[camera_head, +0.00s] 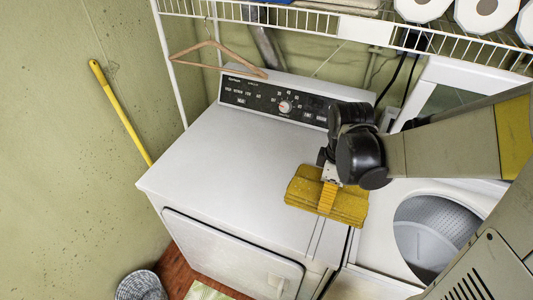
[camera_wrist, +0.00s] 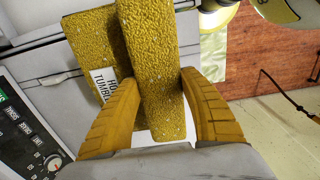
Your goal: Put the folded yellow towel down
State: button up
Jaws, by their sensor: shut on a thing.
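The folded yellow towel (camera_head: 303,192) is at the right front part of the white dryer top (camera_head: 235,150) in the head view. In the wrist view the towel (camera_wrist: 150,75) shows as thick textured folds, with a white printed label on its left part. My gripper (camera_head: 328,196) is above the towel, with its yellow fingers closed around one fold. In the wrist view the fingers of my gripper (camera_wrist: 160,105) press on both sides of that fold. I cannot tell whether the towel's underside touches the dryer top.
The dryer's control panel (camera_head: 275,103) stands along its back edge. A wire shelf (camera_head: 300,22) with paper rolls (camera_head: 487,14) and a wooden hanger (camera_head: 212,48) are above. The dryer top's left part is clear.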

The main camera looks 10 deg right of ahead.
aim_at(291, 195)
jog(key=w+a+f, duration=0.2)
jog(key=w+a+f+b, duration=0.1)
jog(key=w+a+f, duration=0.1)
jog(key=a, duration=0.1)
jog(key=w+a+f+b, duration=0.1)
jog(key=w+a+f, duration=0.1)
jog(key=a, duration=0.1)
jog(key=shift+w+f, duration=0.2)
jog(key=shift+d+f+b, duration=0.1)
jog(key=shift+f+b, duration=0.55)
jog(key=shift+f, duration=1.25)
jog(key=shift+f, duration=0.25)
jog(key=o, duration=1.3)
jog(key=shift+r, duration=0.1)
jog(key=shift+r, duration=0.1)
